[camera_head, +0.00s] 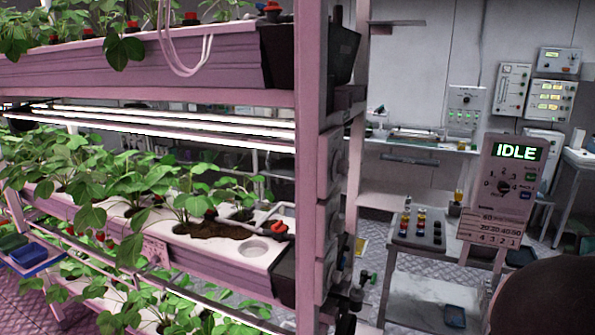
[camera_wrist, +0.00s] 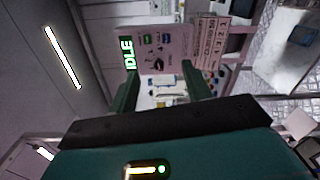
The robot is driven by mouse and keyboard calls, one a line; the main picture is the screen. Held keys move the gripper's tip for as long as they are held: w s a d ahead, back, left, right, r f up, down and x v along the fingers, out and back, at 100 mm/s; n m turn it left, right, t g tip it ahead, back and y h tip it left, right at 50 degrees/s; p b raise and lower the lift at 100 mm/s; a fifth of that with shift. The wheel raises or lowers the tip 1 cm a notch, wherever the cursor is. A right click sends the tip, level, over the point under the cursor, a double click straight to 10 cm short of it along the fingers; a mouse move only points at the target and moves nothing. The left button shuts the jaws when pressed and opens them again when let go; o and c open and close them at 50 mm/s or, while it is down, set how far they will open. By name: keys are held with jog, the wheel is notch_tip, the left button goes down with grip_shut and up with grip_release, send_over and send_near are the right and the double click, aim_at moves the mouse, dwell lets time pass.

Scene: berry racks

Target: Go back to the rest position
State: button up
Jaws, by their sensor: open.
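My gripper (camera_wrist: 160,78) shows in the wrist view, with two dark green fingers standing apart above its teal body. The gap between the fingers is empty and nothing is held. Beyond the fingertips is the control panel (camera_wrist: 165,50) with a green IDLE display, seen turned sideways. The same panel (camera_head: 512,185) stands at the right in the head view. A dark rounded shape at the bottom right corner of the head view may be part of my arm. The gripper's fingers do not show in the head view.
A pink berry rack (camera_head: 308,120) with plant troughs fills the left of the head view. A blue tray (camera_head: 30,255) is at the left edge. A small table (camera_head: 430,258) with coloured bottles stands before the panel. Patterned floor shows between rack and table.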

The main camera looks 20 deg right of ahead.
jog(key=w+a+m+g+y, duration=0.15)
jog(key=w+a+m, duration=0.25)
jog(key=w+a, duration=0.5)
jog(key=w+a+m+g+y, duration=0.15)
jog(key=w+a+m, duration=0.35)
jog(key=a, duration=0.9)
jog(key=a+f+m+y, duration=0.1)
jog(key=a+f+y, duration=0.15)
jog(key=a, duration=0.55)
jog(key=a+f+m+y, duration=0.1)
jog(key=a+f+y, duration=0.15)
jog(key=a, duration=0.65)
jog(key=s+a+f+g+y, duration=0.2)
jog(key=s+a, duration=0.3)
jog(key=a, duration=0.4)
jog(key=s+a+f+g+y, duration=0.2)
jog(key=s+a, duration=0.4)
jog(key=a, duration=0.4)
jog(key=shift+a+f+y, duration=0.15)
jog(key=shift+f+y, duration=0.2)
jog(key=shift+y, duration=0.05)
